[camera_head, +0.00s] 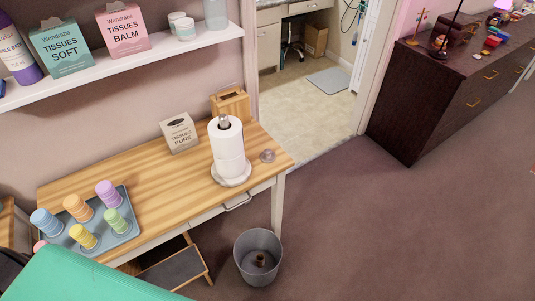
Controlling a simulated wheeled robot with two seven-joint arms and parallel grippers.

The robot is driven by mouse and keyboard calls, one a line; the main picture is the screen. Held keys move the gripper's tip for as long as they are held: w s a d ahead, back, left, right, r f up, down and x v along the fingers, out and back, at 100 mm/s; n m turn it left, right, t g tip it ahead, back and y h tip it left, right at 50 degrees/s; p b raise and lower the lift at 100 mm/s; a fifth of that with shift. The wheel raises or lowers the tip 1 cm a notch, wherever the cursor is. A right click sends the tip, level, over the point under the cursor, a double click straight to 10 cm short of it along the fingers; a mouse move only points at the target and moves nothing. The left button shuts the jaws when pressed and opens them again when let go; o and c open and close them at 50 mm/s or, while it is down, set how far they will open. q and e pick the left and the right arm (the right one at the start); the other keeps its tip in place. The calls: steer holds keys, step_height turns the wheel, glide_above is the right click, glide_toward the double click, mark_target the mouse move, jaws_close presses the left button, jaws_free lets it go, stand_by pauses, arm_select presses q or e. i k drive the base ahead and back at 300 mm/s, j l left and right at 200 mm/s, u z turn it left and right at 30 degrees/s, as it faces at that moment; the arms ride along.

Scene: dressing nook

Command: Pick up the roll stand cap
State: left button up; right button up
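A white paper roll (228,148) stands upright on a roll stand with a pale round base (231,175), near the right end of the wooden table. A grey metallic tip of the stand (224,121) shows at the top of the roll. A small round greyish piece (267,156), which looks like the roll stand cap, lies on the tabletop to the right of the roll, apart from the stand. Neither of my grippers is in view.
A tissue box (179,133) and a wooden holder (231,104) stand behind the roll. A blue tray (126,232) with several coloured stacks is at the table's left. A grey bin (240,247) containing a brown tube stands on the floor. Open floor lies right.

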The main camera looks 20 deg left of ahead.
mark_target(268, 156)
steer(key=u, duration=0.3)
steer(key=i+l+u, duration=0.2)
steer(key=u, duration=0.15)
steer(key=i+l+u, duration=0.1)
steer(key=l+u, duration=0.2)
steer(key=i+l+u, duration=0.1)
steer(key=l+u, duration=0.55)
steer(key=l, duration=0.15)
